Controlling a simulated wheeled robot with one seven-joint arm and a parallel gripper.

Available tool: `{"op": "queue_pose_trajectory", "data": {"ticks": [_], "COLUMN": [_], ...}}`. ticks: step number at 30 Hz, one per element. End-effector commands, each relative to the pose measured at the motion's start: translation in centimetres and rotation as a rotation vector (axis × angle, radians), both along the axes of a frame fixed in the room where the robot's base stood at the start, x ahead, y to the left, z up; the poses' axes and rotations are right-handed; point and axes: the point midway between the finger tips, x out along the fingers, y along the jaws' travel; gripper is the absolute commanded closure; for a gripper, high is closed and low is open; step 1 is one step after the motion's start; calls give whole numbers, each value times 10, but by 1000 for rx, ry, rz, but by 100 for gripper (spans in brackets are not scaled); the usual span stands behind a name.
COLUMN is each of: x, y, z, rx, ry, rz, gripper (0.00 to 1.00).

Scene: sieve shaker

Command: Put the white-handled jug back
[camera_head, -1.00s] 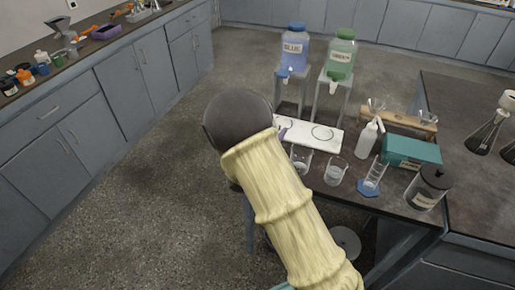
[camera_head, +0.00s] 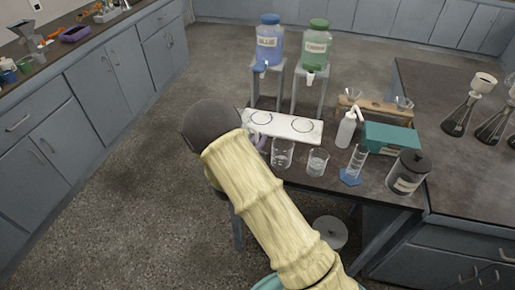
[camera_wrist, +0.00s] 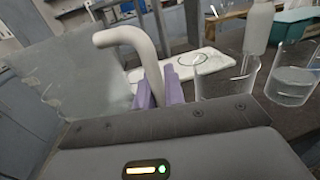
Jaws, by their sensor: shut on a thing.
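The white-handled jug (camera_wrist: 85,75) fills the left of the wrist view as a clear vessel, with its curved white handle (camera_wrist: 138,42) at its right. My gripper (camera_wrist: 158,90) has purple fingers shut on the handle. In the head view my gripper (camera_head: 259,140) shows only as a bit of purple beside my forearm, near the left front of a white board (camera_head: 283,119) with two dark rings. The jug is hidden there behind my arm. Both visible rings look empty. I cannot tell how far the jug is from the board.
Two glass beakers (camera_head: 282,154) (camera_head: 317,161) stand close in front of the board. A wash bottle (camera_head: 346,132), a measuring cylinder (camera_head: 356,163), a teal box (camera_head: 390,138) and a dark jar (camera_head: 408,173) stand to the right. Blue (camera_head: 269,42) and green (camera_head: 314,46) dispensers stand behind on stands.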

Motion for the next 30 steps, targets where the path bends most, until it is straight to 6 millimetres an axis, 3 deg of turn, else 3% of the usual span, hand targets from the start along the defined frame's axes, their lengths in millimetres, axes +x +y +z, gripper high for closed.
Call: {"op": "queue_pose_trajectory", "data": {"ticks": [9, 19, 30], "x": [0, 0, 0], "y": [5, 1, 1], "z": [-1, -36, -40], "rx": [1, 0, 2], "ry": [-3, -1, -3], "rz": [8, 1, 2], "gripper": [100, 100, 100]}}
